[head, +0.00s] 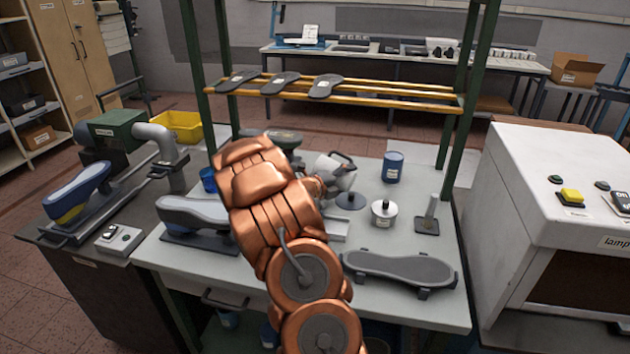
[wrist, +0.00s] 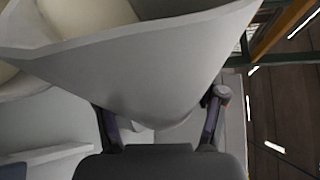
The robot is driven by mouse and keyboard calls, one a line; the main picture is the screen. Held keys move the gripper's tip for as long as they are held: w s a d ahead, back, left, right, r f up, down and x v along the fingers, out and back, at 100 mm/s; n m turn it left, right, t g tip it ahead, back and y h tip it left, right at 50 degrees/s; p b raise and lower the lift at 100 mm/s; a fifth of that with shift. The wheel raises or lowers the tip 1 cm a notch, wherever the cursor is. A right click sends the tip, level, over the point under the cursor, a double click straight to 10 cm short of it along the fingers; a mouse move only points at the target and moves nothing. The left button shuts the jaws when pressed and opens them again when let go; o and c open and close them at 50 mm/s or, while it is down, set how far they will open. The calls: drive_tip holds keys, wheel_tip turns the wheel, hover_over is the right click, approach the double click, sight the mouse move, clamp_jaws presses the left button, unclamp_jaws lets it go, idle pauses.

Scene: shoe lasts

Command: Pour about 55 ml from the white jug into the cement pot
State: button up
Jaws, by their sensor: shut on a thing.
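The white jug (head: 338,176) is in my gripper (head: 318,186), above the middle of the workbench, and looks tilted. In the wrist view the jug (wrist: 150,70) fills much of the frame, between the two fingers of my gripper (wrist: 160,118). A pale cream surface shows inside its wide mouth; I cannot tell the liquid level. No stream is visible. My arm hides part of the bench.
A dark round disc (head: 350,201) lies between jug and pot. A blue can (head: 393,168) stands behind, a grey stand (head: 428,220) at right. Green posts (head: 472,95) and yellow rails with soles (head: 325,87) rise behind.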

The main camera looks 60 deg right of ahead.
drive_tip(key=shift+r+p, duration=0.2)
drive_tip(key=shift+p, duration=0.45)
drive_tip(key=shift+f+b, duration=0.65)
drive_tip(key=shift+b, duration=0.6)
drive_tip(key=b, duration=0.3)
drive_tip(key=shift+s+f+m, duration=0.1)
drive_tip(key=shift+f+m, duration=0.2)
drive_tip(key=shift+m, duration=0.1)
drive_tip(key=shift+r+m, duration=0.25)
drive_tip(key=shift+m, duration=0.05)
drive_tip(key=shift+t+y, duration=0.3)
drive_tip(key=shift+t, duration=0.1)
